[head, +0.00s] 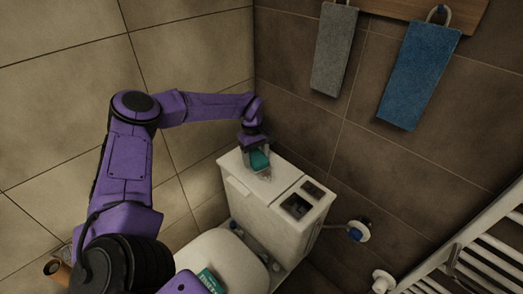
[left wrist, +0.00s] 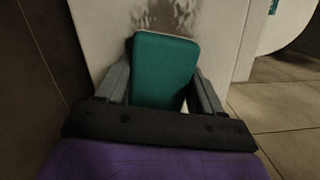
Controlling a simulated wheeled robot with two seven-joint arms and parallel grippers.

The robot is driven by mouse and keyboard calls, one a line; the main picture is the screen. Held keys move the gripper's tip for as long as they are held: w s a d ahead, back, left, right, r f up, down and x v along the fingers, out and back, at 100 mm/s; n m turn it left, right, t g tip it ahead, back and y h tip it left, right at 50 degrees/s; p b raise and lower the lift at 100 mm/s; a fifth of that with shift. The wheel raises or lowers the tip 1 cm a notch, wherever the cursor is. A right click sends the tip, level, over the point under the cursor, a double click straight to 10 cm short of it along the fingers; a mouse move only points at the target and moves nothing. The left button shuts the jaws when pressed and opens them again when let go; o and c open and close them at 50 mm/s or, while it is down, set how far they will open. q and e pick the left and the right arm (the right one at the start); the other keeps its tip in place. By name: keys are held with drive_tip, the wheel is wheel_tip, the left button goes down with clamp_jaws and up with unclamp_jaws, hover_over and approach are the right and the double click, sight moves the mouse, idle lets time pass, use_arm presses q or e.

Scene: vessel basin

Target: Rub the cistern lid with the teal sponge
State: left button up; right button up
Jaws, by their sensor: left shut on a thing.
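The white cistern lid (head: 277,186) is the top of the toilet tank in the middle of the head view. My left gripper (head: 257,156) is over the lid's back left part, shut on the teal sponge (head: 260,159). In the left wrist view the sponge (left wrist: 165,70) sits between the two fingers (left wrist: 160,88). A dark smudge (left wrist: 180,17) shows on the white lid (left wrist: 105,35) just beyond the sponge. I cannot tell whether the sponge touches the lid.
A dark flush-button recess (head: 297,206) is on the tank's right part. Grey (head: 334,50) and blue (head: 418,75) towels hang behind. A white radiator (head: 470,245) stands at right.

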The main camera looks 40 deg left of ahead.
use_arm(q)
drive_tip(key=shift+a+f, duration=0.15)
drive_tip(key=shift+a, duration=0.1)
drive_tip(key=shift+s, duration=0.1)
wheel_tip(320, 180, up, 6)
drive_tip(key=p, duration=0.4)
drive_tip(key=shift+p, duration=0.4)
wheel_tip(320, 180, up, 3)
drive_tip(key=p, duration=0.2)
drive_tip(key=shift+p, duration=0.3)
